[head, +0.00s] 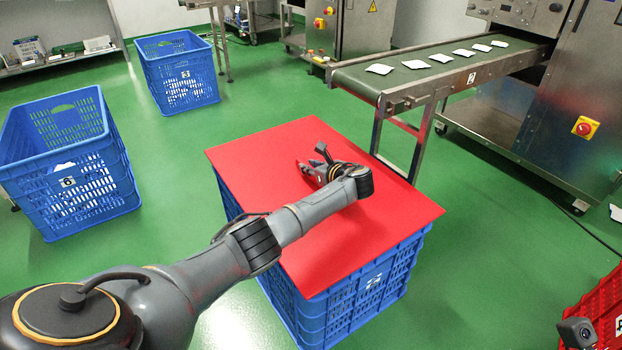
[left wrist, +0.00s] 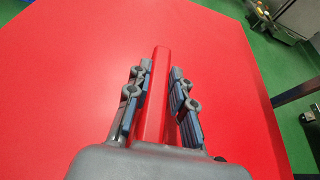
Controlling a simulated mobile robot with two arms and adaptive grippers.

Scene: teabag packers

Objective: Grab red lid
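The red lid (head: 340,235) is a flat red sheet with a raised bar handle (left wrist: 158,85). It lies over the top of a blue crate (head: 365,300) in the middle of the head view. It fills most of the left wrist view (left wrist: 60,70). My left gripper (head: 303,168) is low over the middle of the lid. I cannot tell whether the lid is raised off the crate. My right gripper is not in view.
Two blue crates stand at the left (head: 70,170) and back left (head: 180,75). A conveyor (head: 400,80) with several white packets runs behind the lid, its metal leg near the lid's back right edge. A red crate (head: 600,310) is at the lower right. Green floor is clear around the lid's crate.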

